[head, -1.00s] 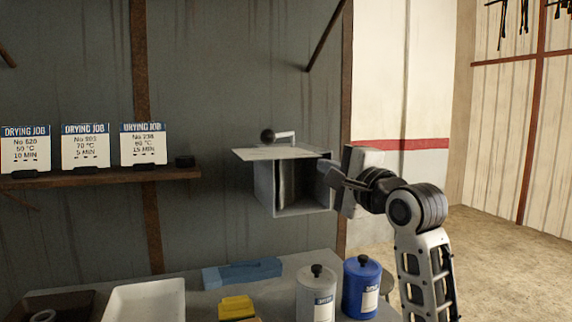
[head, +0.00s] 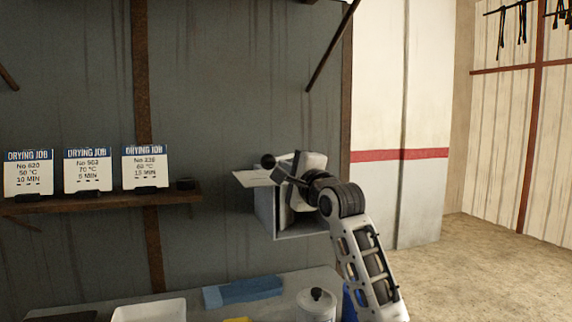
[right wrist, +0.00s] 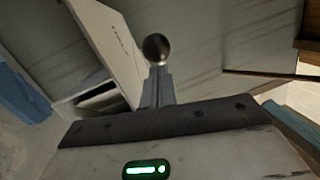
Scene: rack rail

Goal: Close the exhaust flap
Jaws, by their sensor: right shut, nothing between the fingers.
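The exhaust flap (head: 253,178) is a pale flat plate standing out roughly level at the top of a grey box-shaped duct (head: 265,213) on the wall. Its handle ends in a dark ball knob (head: 268,161). My right gripper (head: 281,172) is shut and empty, over the right part of the flap and close to the knob, hiding part of the flap and duct. In the right wrist view the knob (right wrist: 156,47) shows just beyond the shut fingers (right wrist: 157,86), with a pale plate, probably the flap (right wrist: 110,45), to the left. Contact cannot be told. My left gripper is out of view.
A shelf (head: 110,199) with several drying job cards and a small dark object is on the wall at left. Below are a blue item (head: 243,290), a white tray (head: 150,310) and a lidded canister (head: 316,303). A dark slanted bar (head: 333,45) is above right.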

